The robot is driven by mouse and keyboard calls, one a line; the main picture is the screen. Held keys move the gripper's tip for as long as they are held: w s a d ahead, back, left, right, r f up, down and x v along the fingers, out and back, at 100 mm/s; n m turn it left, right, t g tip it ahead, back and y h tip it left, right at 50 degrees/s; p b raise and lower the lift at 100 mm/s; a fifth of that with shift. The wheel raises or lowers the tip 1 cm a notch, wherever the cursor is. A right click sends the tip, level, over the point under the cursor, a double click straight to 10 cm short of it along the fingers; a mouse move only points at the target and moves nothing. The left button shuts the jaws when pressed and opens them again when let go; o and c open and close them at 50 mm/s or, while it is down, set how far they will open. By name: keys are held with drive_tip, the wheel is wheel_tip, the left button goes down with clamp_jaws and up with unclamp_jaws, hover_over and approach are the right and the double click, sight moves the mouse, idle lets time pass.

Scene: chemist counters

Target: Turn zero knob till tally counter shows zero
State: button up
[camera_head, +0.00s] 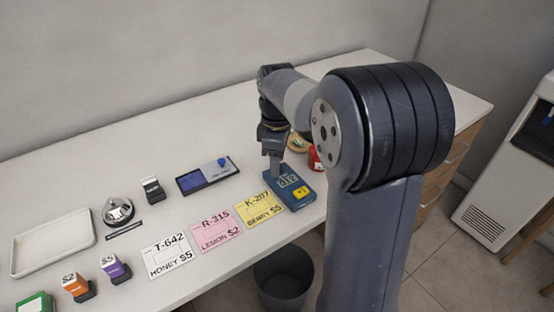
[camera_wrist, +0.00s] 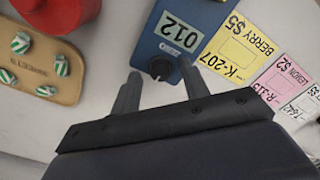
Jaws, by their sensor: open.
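The tally counter (camera_wrist: 193,18) is a blue box, and its display (camera_wrist: 179,32) reads 012 in the wrist view. A black zero knob (camera_wrist: 160,68) sits at its near edge in that view. In the head view the counter (camera_head: 299,204) lies near the table's front edge, with a yellow button (camera_head: 303,191) on it. My gripper (camera_wrist: 159,70) is open, with one finger on either side of the knob; I cannot tell whether either touches it. In the head view my gripper (camera_head: 274,172) is down at the counter's back left end and hides the knob.
A yellow card (camera_head: 259,208), a pink card (camera_head: 216,232) and a white card (camera_head: 169,256) lie left of the counter. A red object (camera_head: 315,158) and a wooden tray with striped pieces (camera_wrist: 42,82) are close by. A grey bin (camera_head: 284,283) stands below the front edge.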

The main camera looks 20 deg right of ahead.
drive_tip(key=shift+c, duration=0.4)
clamp_jaws()
drive_tip(key=shift+r+m, duration=0.1)
drive_tip(key=shift+m, duration=0.2)
drive_tip(key=m+p, duration=0.2)
drive_tip(key=shift+r+m, duration=0.1)
drive_tip(key=shift+m, duration=0.2)
drive_tip(key=m+p, duration=0.3)
drive_tip(key=m, duration=0.2)
drive_tip(key=m+p, duration=0.1)
drive_tip(key=m, duration=0.4)
drive_tip(key=shift+p, duration=0.3)
drive_tip(key=shift+m+p, duration=0.45)
drive_tip(key=shift+m, duration=1.35)
drive_tip(key=shift+f, duration=0.2)
